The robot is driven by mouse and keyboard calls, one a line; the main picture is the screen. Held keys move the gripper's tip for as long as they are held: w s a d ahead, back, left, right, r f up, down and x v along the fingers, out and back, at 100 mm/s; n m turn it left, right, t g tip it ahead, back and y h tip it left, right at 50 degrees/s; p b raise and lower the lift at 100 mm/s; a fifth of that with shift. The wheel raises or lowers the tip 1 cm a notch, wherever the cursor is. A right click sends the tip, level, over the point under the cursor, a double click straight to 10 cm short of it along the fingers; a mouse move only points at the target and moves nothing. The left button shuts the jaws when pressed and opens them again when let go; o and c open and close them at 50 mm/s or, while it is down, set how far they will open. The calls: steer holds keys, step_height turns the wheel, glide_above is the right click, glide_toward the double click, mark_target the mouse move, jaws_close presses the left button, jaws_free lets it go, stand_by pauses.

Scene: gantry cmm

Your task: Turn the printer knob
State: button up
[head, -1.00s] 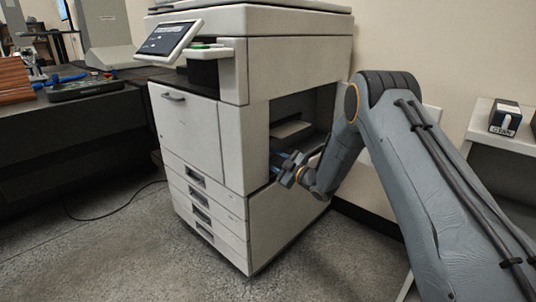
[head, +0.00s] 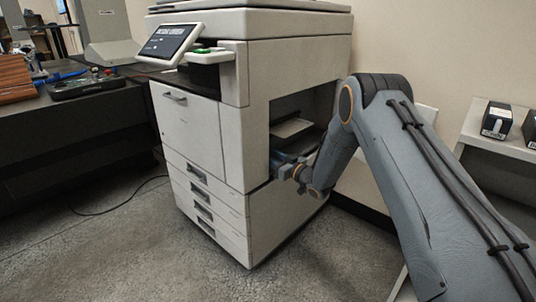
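The printer (head: 206,136) is a large off-white floor machine with a tilted screen (head: 169,43) on top. Its right side has an open dark bay (head: 316,105) with a pale tray-like part (head: 290,128) inside. My gripper (head: 278,160) is at the lower front corner of this bay, partly inside the opening. A blue part shows at its tip, and I cannot tell whether it belongs to the gripper or the printer. The knob cannot be made out. The gripper's fingers are too small and hidden to show if they are open or shut.
A dark bench (head: 75,115) with a black device (head: 86,87) stands at the left. A pale shelf (head: 490,137) at the right holds small labelled boxes (head: 496,120). The wall is close behind the printer. Open grey floor (head: 130,240) lies in front, with a black cable on it.

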steer(key=shift+s+f, duration=0.15)
steer(key=shift+f, duration=0.1)
steer(key=o, duration=1)
steer(key=shift+a, duration=0.1)
steer(key=shift+o, duration=0.2)
steer(key=shift+r, duration=0.1)
steer(key=p+v, duration=0.2)
steer(key=v, duration=0.6)
